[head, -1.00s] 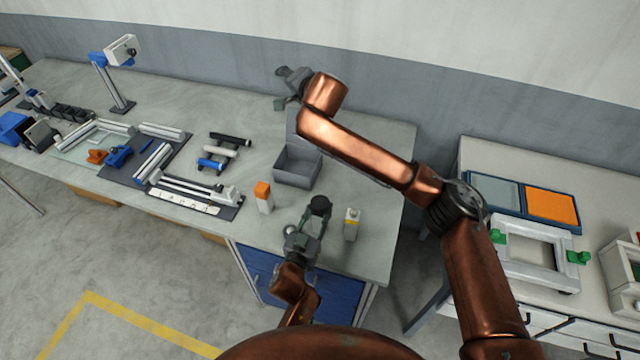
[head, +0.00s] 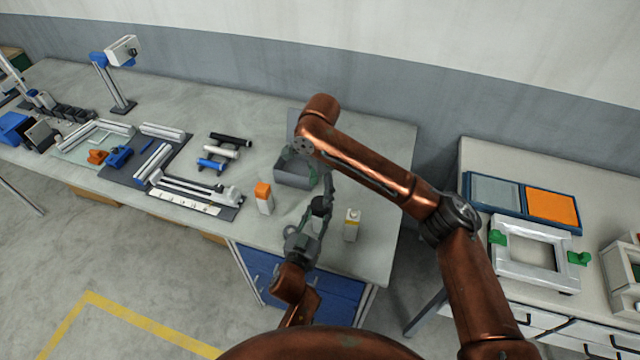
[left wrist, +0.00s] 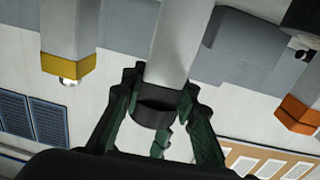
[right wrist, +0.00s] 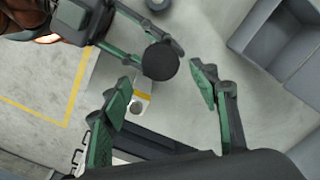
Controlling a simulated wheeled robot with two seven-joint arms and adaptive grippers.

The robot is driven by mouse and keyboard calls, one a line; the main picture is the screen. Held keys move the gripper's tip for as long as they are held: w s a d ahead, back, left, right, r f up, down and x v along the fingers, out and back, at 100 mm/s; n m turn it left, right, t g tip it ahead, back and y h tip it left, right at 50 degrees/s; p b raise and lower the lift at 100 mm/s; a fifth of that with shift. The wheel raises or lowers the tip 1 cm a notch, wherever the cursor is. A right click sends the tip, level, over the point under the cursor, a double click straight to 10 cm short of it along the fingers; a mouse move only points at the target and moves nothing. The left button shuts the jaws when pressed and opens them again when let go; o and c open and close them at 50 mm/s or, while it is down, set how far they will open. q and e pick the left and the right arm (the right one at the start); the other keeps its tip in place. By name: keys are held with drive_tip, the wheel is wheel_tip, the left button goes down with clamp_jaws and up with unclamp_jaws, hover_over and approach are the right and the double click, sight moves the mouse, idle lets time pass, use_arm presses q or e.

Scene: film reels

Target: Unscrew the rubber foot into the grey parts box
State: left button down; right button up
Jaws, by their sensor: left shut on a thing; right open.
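My left gripper (left wrist: 155,110) is shut on a pale grey post (left wrist: 177,40). The round black rubber foot (right wrist: 160,62) sits on the post's upper end, near the fingertips; it also shows in the head view (head: 321,205). In the right wrist view the post below the foot is mostly hidden. My right gripper (right wrist: 163,85) is open and empty, its fingers either side of the foot in that picture but apart from it. In the head view it hangs above the foot, partly hidden by its arm. The grey parts box (head: 292,181) stands behind, partly covered by the right gripper.
Blue, white and black rods (head: 220,152) lie further left. A side table at right holds trays and a white frame (head: 536,245).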

sight(321, 203)
wheel_tip(321, 203, down, 7)
drive_tip(key=shift+r, duration=0.2)
idle(0.3)
